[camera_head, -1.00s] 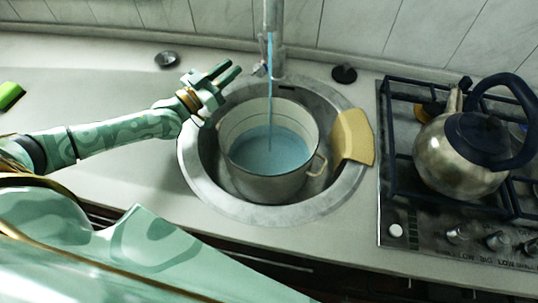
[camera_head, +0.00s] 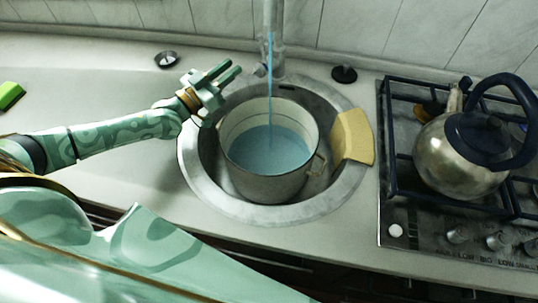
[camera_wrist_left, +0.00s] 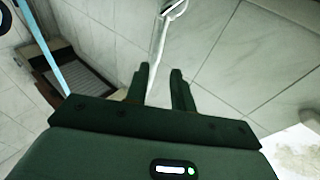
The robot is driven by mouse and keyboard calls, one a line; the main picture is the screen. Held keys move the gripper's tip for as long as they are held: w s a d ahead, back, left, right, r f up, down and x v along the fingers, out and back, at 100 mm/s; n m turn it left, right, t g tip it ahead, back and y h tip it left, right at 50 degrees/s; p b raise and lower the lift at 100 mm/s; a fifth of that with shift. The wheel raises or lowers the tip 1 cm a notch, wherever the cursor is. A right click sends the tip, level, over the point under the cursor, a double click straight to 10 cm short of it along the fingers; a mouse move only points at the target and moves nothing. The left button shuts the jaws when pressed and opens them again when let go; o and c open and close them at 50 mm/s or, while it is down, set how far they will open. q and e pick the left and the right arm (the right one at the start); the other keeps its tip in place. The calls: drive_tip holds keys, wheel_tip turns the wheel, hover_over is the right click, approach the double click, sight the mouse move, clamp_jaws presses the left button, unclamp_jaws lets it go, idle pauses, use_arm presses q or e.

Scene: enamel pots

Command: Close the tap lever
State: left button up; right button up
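The metal tap (camera_head: 274,40) stands at the back of the sink. A blue water stream (camera_head: 270,95) runs from it into a pot (camera_head: 268,188) in the sink, which holds blue water. A small lever (camera_head: 260,70) shows at the tap's left side, partly lost against it. My left gripper (camera_head: 234,73) is open and empty, left of the tap and apart from it. In the left wrist view its fingers (camera_wrist_left: 162,80) are spread, and a thin white loop-ended piece (camera_wrist_left: 172,14), perhaps the lever, shows beyond them. My right gripper is in neither view.
A yellow cloth or board (camera_head: 353,137) lies on the right rim of the round sink (camera_head: 190,170). A kettle (camera_head: 455,165) stands on the hob at right. Dark plugs (camera_head: 344,74) and (camera_head: 167,59) sit on the counter. A green sponge (camera_head: 10,95) lies far left.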

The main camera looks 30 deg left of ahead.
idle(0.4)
use_arm(q)
clamp_jaws()
drive_tip(key=n+t+y+p, duration=0.1)
drive_tip(key=n+y+p, duration=0.45)
drive_tip(key=n, duration=1.75)
approach(261, 45)
drive_tip(key=w+b, duration=0.1)
drive_tip(key=w, duration=0.1)
drive_tip(key=w+y+b, duration=0.1)
drive_tip(key=w, duration=0.1)
drive_tip(key=w+r+y+b, duration=0.1)
drive_tip(key=w, duration=0.1)
drive_tip(key=shift+w+d+r+y, duration=0.1)
drive_tip(key=shift+w+d+y, duration=0.15)
drive_tip(key=shift+w+d, duration=0.1)
